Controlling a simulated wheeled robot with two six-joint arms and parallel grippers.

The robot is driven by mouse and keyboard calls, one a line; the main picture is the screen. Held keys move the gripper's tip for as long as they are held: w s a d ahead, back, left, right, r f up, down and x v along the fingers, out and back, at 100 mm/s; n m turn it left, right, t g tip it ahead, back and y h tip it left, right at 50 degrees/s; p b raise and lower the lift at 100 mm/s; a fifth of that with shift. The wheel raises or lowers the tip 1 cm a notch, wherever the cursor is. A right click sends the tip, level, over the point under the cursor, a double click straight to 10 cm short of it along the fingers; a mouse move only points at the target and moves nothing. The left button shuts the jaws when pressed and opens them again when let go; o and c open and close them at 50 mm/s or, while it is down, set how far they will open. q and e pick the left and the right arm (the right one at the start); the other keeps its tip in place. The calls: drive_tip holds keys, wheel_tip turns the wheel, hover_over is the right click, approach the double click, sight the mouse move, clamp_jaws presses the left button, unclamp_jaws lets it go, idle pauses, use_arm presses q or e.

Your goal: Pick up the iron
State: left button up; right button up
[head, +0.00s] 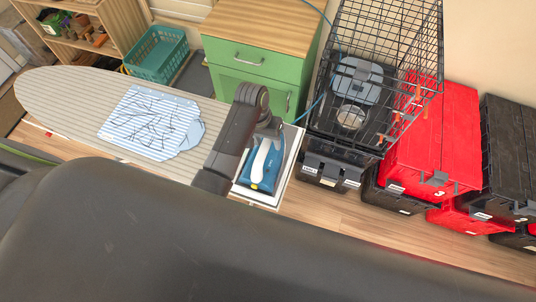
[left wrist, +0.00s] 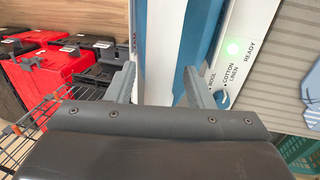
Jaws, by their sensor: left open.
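The iron (head: 266,178), blue with a white handle and a yellow spot near its lower end, sits on a white rest (head: 287,177) at the right end of the ironing board (head: 60,92). My left gripper (head: 268,128) is over the iron's upper end in the head view, and my arm covers part of its left side. In the left wrist view, the open fingers (left wrist: 160,82) stand on either side of a blue and white part of the iron (left wrist: 164,45). Whether they touch it cannot be told. My right gripper does not show.
A striped shirt (head: 150,122) lies on the board. A green cabinet (head: 245,65) and a teal basket (head: 158,54) stand behind. A wire cage (head: 385,45) on black totes and red totes (head: 440,145) stand right. A green light (left wrist: 233,47) glows on the white panel.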

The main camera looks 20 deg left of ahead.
use_arm(q)
drive_tip(key=shift+s, duration=0.1)
drive_tip(key=shift+f, duration=0.1)
drive_tip(key=shift+w+d+f, duration=0.1)
drive_tip(key=shift+w+f, duration=0.05)
drive_tip(key=shift+w, duration=0.1)
drive_tip(key=shift+s, duration=0.1)
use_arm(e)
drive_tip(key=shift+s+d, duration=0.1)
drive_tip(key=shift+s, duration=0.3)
use_arm(q)
drive_tip(key=shift+c, duration=0.5)
drive_tip(key=c, duration=0.9)
clamp_jaws()
